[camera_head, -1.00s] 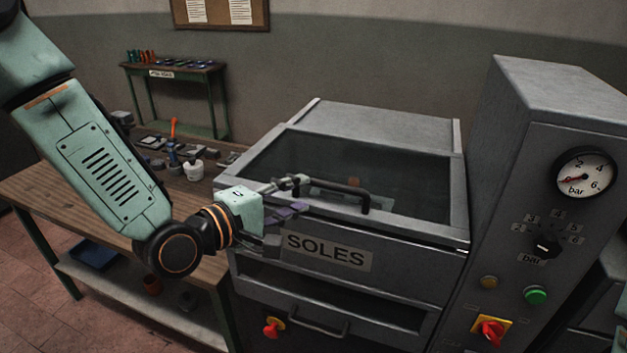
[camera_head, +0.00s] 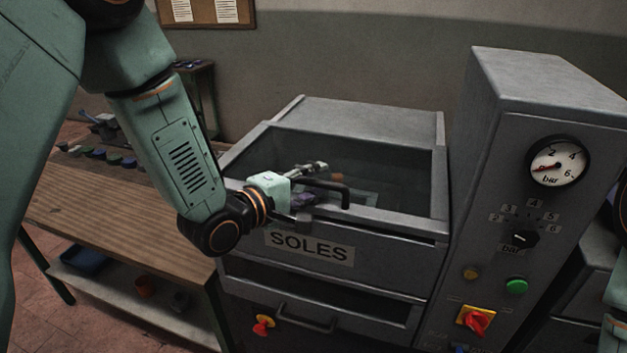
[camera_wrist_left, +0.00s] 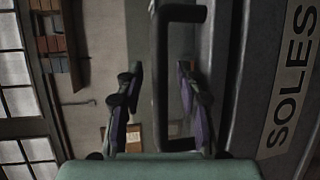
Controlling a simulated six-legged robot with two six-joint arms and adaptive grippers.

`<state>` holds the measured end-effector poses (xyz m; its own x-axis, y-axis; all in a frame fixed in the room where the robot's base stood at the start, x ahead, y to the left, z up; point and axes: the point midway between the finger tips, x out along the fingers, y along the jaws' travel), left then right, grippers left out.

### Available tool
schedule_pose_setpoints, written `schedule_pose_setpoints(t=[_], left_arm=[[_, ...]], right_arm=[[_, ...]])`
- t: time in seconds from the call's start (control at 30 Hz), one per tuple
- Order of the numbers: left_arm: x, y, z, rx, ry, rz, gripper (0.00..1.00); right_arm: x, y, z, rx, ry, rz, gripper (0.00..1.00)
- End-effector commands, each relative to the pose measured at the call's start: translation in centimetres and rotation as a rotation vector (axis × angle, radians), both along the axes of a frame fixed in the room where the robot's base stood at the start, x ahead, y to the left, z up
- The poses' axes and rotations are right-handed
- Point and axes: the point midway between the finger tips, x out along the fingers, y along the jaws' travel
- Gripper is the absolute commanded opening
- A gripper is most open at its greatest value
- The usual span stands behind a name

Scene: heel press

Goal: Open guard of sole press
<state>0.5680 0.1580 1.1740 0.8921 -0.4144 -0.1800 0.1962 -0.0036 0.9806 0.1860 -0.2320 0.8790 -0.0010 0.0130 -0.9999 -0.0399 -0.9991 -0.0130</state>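The sole press guard (camera_head: 400,215) is a grey frame with a dark window, lying closed on top of the press marked SOLES (camera_head: 309,246). Its black bar handle (camera_head: 337,187) stands out from the front edge. My left gripper (camera_head: 310,186) is at the handle's left part, fingers apart. In the left wrist view the handle (camera_wrist_left: 161,75) runs between the two spread fingers of the left gripper (camera_wrist_left: 158,105), with visible gaps on both sides. The fingers hide part of the handle in the head view. My right gripper is not in view.
A grey control column with a pressure gauge (camera_head: 557,162), a knob (camera_head: 520,238), a green button (camera_head: 516,286) and a red-yellow switch (camera_head: 475,320) stands right of the press. A lower drawer handle (camera_head: 305,318) is below. A wooden workbench (camera_head: 110,215) stands left.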

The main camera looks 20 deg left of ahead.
Motion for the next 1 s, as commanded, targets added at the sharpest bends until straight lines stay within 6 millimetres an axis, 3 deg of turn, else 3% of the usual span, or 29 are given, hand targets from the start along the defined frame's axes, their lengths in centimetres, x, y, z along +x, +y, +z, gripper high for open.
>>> schedule_pose_setpoints(t=[0.23, 0.67, 1.0], left_arm=[[0.07, -0.01, -0.03, -0.001, 0.0, 0.001, 0.37], [0.06, -0.03, -0.01, 0.0, -0.001, 0.0, 0.01], [0.1, 0.08, -0.01, -0.001, 0.0, 0.005, 0.0]], right_arm=[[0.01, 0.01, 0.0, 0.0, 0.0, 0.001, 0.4], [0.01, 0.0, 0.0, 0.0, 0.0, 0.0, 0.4], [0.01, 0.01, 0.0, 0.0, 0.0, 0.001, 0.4]])
